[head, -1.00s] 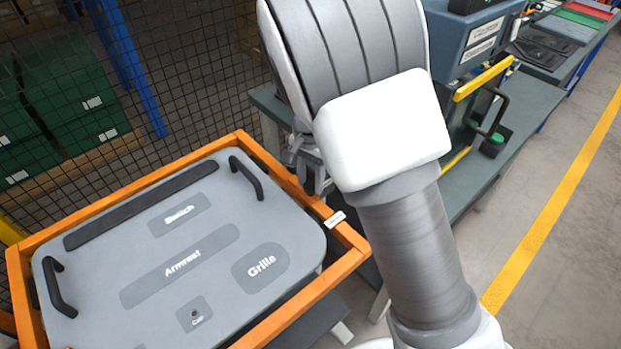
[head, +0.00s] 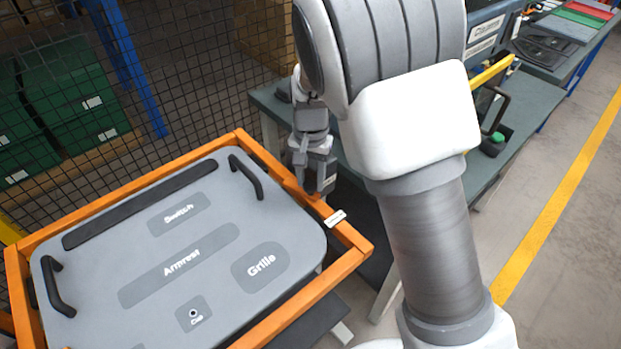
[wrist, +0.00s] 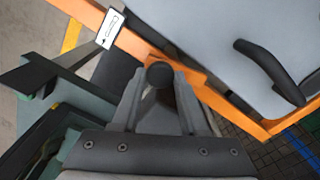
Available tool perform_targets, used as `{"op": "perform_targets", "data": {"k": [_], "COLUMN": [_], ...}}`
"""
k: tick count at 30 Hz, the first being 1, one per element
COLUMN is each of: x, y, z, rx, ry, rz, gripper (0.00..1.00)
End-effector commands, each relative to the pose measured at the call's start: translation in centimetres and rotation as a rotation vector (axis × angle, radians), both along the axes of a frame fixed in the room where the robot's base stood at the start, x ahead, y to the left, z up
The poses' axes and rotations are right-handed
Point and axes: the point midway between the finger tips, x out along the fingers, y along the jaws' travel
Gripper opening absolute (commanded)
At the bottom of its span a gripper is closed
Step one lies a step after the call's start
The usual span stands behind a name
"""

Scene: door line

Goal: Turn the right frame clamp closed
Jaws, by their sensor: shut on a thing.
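The right frame clamp shows in the wrist view as a round black knob (wrist: 159,74) with an orange piece (wrist: 186,73) beside it, lying along the orange frame. My gripper (wrist: 160,82) is shut on the knob, with one finger on each side of it. In the head view my gripper (head: 311,188) is at the right rail of the orange frame (head: 355,243), just behind a small white label (head: 335,218). The fingers hide most of the clamp there. I cannot tell the clamp's exact angle.
A grey panel (head: 92,262) with labelled recesses and black handles (head: 246,177) lies inside the frame. A green-grey workbench (head: 530,100) stands behind and right of it. Wire mesh with green crates (head: 80,90) is at the back left. The floor at right is clear.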

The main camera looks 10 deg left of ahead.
Motion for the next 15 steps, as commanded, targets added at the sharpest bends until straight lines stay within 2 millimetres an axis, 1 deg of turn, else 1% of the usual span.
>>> {"op": "perform_targets", "data": {"k": [15], "x": [0.13], "y": [-0.08], "z": [0.06], "rx": [0.001], "ry": [-0.002], "rz": [0.491], "gripper": [0.0]}}
